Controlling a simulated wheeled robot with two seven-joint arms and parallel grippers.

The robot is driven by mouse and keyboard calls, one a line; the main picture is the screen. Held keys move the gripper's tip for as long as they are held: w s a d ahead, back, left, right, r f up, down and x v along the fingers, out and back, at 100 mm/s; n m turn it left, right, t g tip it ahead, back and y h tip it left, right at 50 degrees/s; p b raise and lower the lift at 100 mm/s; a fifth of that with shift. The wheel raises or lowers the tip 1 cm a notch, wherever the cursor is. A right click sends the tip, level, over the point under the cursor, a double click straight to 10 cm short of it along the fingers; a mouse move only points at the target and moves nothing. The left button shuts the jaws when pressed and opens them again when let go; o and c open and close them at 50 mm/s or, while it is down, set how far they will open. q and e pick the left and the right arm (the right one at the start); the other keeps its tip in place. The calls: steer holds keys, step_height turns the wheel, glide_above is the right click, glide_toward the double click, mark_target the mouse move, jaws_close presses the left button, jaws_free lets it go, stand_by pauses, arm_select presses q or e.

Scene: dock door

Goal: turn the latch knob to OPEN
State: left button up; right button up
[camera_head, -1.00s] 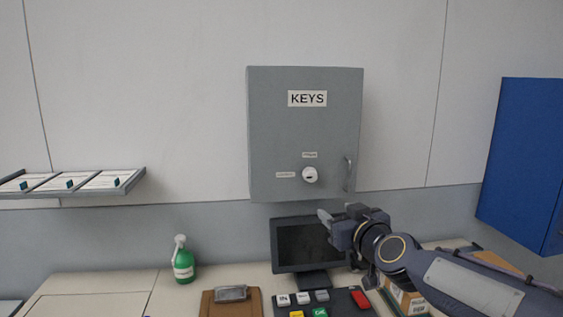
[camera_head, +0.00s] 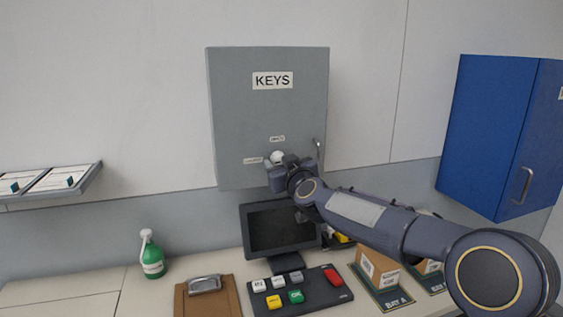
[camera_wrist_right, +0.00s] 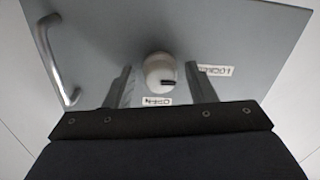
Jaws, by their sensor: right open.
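The white latch knob (camera_head: 277,156) is on the lower front of the grey KEYS cabinet (camera_head: 235,115). My right gripper (camera_head: 280,170) is in front of it and hides its lower part. In the right wrist view the knob (camera_wrist_right: 158,68) lies between the two open fingers of my right gripper (camera_wrist_right: 160,75), with a gap on each side. Its dark mark sits toward the right, the side of a label that seems to read LOCKED (camera_wrist_right: 217,72). A label that seems to read OPEN (camera_wrist_right: 157,101) is below the knob there. My left gripper is out of view.
The cabinet's handle (camera_head: 318,152) is close right of the gripper. A monitor (camera_head: 280,227) stands below, with a button panel (camera_head: 297,292), a clipboard (camera_head: 208,300) and a green spray bottle (camera_head: 152,260). A blue cabinet (camera_head: 485,135) hangs at right.

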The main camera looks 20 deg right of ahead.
steer(key=c, duration=0.8)
steer(key=shift+m, duration=0.3)
steer(key=m+b, duration=0.3)
steer(key=m, duration=1)
steer(key=shift+a+b, duration=0.1)
steer(key=shift+b, duration=0.3)
steer(key=shift+m+h+b, duration=0.3)
steer(key=shift+m+b, duration=0.05)
steer(key=shift+m, duration=1.95)
